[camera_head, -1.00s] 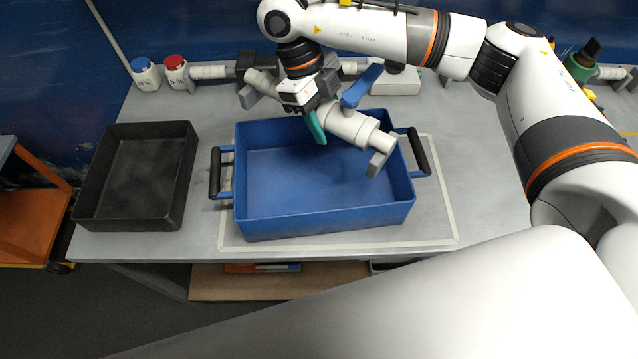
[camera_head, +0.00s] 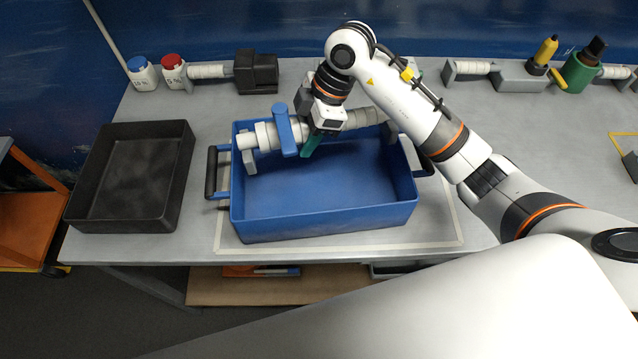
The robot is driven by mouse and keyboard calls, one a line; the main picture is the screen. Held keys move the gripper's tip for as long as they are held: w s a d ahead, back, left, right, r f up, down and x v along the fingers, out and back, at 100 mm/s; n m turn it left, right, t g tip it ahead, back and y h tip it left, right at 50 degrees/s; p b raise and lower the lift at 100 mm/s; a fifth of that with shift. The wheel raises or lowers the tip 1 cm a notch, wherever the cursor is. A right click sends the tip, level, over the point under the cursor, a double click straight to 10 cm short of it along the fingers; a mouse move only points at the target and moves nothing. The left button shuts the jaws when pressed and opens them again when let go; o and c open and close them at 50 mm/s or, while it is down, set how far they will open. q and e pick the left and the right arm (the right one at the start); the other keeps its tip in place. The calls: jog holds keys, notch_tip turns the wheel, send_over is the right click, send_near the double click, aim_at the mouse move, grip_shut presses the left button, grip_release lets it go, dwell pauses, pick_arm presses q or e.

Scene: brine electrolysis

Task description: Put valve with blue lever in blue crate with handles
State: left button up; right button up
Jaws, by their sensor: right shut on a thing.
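The valve with the blue lever (camera_head: 286,132) is a whitish-grey pipe piece with grey feet at its ends. It lies crosswise over the back part of the blue crate with handles (camera_head: 320,222), nearly level. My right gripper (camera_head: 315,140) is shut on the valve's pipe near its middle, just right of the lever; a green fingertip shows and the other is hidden. I cannot tell whether the valve touches the crate. The crate is otherwise empty, and its right handle (camera_head: 424,166) is partly covered by my arm. My left gripper is not in view.
An empty black tray (camera_head: 130,226) stands left of the crate. Behind are a blue-capped bottle (camera_head: 142,74), a red-capped bottle (camera_head: 174,70) and a dark-ended pipe fitting (camera_head: 256,72). Table space right of the crate is free.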

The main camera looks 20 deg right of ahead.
aim_at(301, 176)
jog(key=shift+a+f+m, duration=0.1)
jog(key=shift+f+m, duration=0.05)
jog(key=shift+m, duration=0.25)
jog(key=shift+f, duration=0.35)
jog(key=shift+m, duration=0.3)
notch_tip(301, 176, down, 9)
jog(key=shift+f, duration=0.2)
jog(key=o, duration=1.2)
jog(key=v, duration=1.2)
jog(key=shift+s+a+r, duration=0.1)
jog(key=shift+s, duration=0.1)
